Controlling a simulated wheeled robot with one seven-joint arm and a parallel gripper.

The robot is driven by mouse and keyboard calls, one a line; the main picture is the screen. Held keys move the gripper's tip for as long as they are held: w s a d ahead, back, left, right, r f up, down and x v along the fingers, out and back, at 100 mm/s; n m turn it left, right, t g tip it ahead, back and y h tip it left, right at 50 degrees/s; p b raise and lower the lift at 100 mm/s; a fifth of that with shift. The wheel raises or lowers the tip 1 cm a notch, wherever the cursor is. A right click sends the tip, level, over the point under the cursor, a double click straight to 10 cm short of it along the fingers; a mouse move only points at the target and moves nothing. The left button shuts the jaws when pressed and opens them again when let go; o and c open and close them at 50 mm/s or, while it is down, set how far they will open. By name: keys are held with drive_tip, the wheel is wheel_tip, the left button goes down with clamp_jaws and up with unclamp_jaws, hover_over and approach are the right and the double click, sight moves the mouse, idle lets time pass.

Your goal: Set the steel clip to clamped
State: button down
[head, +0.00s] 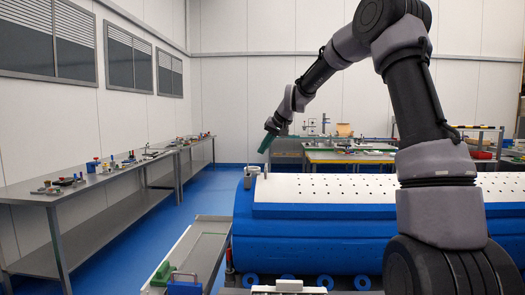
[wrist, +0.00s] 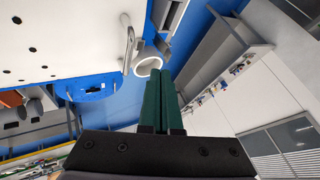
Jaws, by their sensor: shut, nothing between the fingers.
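My gripper (head: 266,145) has green fingers, which are shut with nothing between them. It hangs above the left end of the white perforated top of the blue tub carrier (head: 310,228). In the wrist view the closed fingers (wrist: 166,82) point towards a pale ring-shaped part (wrist: 147,66) and a thin steel upright piece (wrist: 128,44), which looks like the steel clip. In the head view the upright (head: 265,169) stands at the white top's left end, just below the fingertips, beside a grey fitting (head: 250,178). Contact and the clip's setting cannot be made out.
A long steel bench (head: 95,180) with several small items runs along the left wall. A narrow grey tray (head: 195,250) stands at the front left. Yellow-edged tables (head: 345,157) stand behind the carrier. Blue floor (head: 185,212) is clear between bench and carrier.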

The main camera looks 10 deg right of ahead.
sight(248, 170)
drive_tip(key=x, duration=0.7)
drive_tip(key=shift+w+a+f, duration=0.1)
drive_tip(key=shift+a+f, duration=0.05)
drive_tip(key=shift+f, duration=0.05)
